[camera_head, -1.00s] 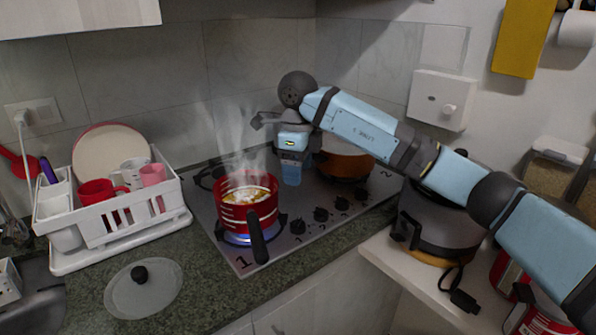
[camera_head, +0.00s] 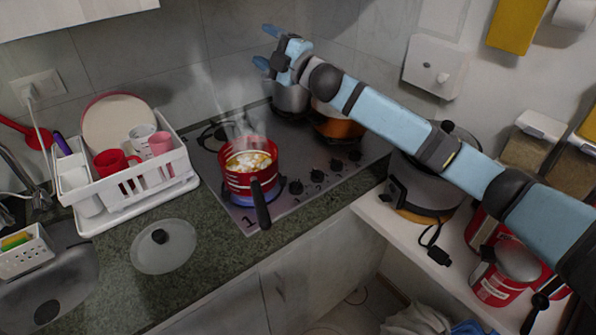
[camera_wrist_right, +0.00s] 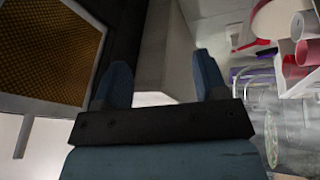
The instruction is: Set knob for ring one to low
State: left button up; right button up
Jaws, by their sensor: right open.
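The stove (camera_head: 300,207) has a row of several black knobs along its right front side. The knob nearest the "1" mark (camera_head: 250,221) is the front one (camera_head: 295,187); its pointer is too small to read. A red pot (camera_head: 240,181) with bubbling, steaming food stands on the ring by the "1", with blue flame under it. My right gripper (camera_head: 266,46) is open and empty, high above the back of the stove, its fingers pointing left, well apart from the knobs. Its open fingers also show in the right wrist view (camera_wrist_right: 160,78). My left gripper is not in view.
The red pot's black handle (camera_head: 261,205) sticks out toward the front, left of the front knob. A steel pot (camera_head: 291,98) and an orange pot (camera_head: 338,127) stand at the back. A white dish rack (camera_head: 150,190) and a glass lid (camera_head: 165,257) are on the left counter.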

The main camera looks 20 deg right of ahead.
jog(key=w+d+f+m+g+h+p, duration=0.1)
jog(key=d+f+m+h+p, duration=0.1)
jog(key=d+f+m+h, duration=0.4)
jog(key=m+g+h+p, duration=0.35)
jog(key=m+g, duration=0.25)
jog(key=g, duration=0.7)
send_near(297, 183)
jog(key=shift+y, duration=0.35)
jog(key=x, duration=0.2)
jog(key=p+x, duration=0.1)
jog(key=x, duration=0.5)
jog(key=shift+d+f+p, duration=0.25)
jog(key=shift+p, duration=0.15)
jog(key=shift+w+a+f, duration=0.15)
jog(key=shift+f, duration=0.35)
jog(key=shift+c, duration=1.3)
jog(key=c, duration=0.7)
